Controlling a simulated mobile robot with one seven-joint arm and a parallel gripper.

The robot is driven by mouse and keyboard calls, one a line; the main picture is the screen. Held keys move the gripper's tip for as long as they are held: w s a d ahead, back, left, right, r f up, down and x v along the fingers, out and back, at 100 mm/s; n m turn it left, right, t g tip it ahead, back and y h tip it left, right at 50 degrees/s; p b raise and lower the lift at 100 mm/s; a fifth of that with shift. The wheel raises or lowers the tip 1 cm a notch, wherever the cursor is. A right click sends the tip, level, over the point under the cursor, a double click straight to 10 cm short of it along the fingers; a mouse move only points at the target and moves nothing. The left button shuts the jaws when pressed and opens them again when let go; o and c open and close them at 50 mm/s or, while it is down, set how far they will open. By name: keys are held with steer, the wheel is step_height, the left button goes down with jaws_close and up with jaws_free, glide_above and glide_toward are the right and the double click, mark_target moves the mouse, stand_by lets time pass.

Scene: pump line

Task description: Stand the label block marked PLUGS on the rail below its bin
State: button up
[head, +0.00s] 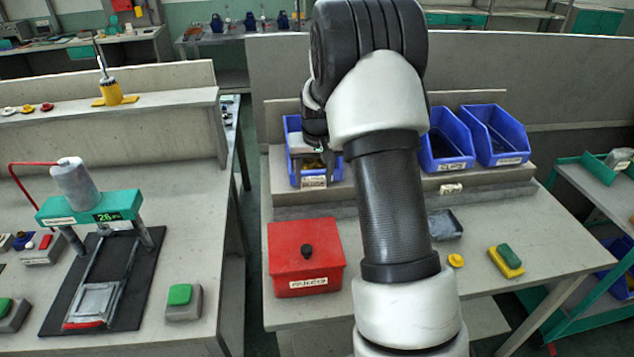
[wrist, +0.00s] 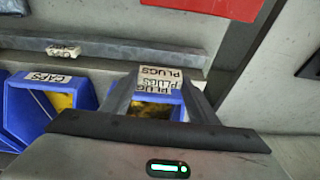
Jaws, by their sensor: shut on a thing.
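My gripper (wrist: 160,82) is shut on the pale PLUGS label block (wrist: 162,72), held between its fingertips in the wrist view. PLUGS lettering shows on more than one face there, close to the front of a blue bin (wrist: 178,112) with yellow contents. In the head view my gripper (head: 314,164) is at the front of the leftmost blue bin (head: 293,125). A pale label (head: 314,182) shows just below it; I cannot tell whether it is the block or the bin's label. The grey rail (wrist: 110,50) runs past the bins; it also shows in the head view (head: 500,195).
Another label block (wrist: 63,50) stands on the rail near the CAPS bin (wrist: 85,92). Blue bins (head: 447,163) stand further right in the head view. A red box (head: 306,262) sits on the bench in front. My arm hides the bench middle.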

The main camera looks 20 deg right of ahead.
steer(key=shift+d+b+x, duration=0.35)
steer(key=shift+b+x, duration=0.5)
steer(key=shift+x, duration=0.8)
steer(key=shift+d+b+x, duration=0.35)
steer(key=shift+b+x, duration=0.5)
steer(key=shift+x, duration=0.85)
steer(key=shift+d+b+x, duration=0.4)
steer(key=shift+b+x, duration=0.45)
steer(key=shift+x, duration=0.8)
steer(key=shift+w+r, duration=0.1)
steer(key=shift+f+b, duration=0.7)
steer(key=shift+b, duration=0.05)
steer(key=o, duration=1.3)
steer(key=shift+c, duration=0.2)
steer(key=shift+r, duration=0.1)
step_height(320, 180, up, 7)
steer(key=p, duration=0.4)
steer(key=shift+r, duration=0.2)
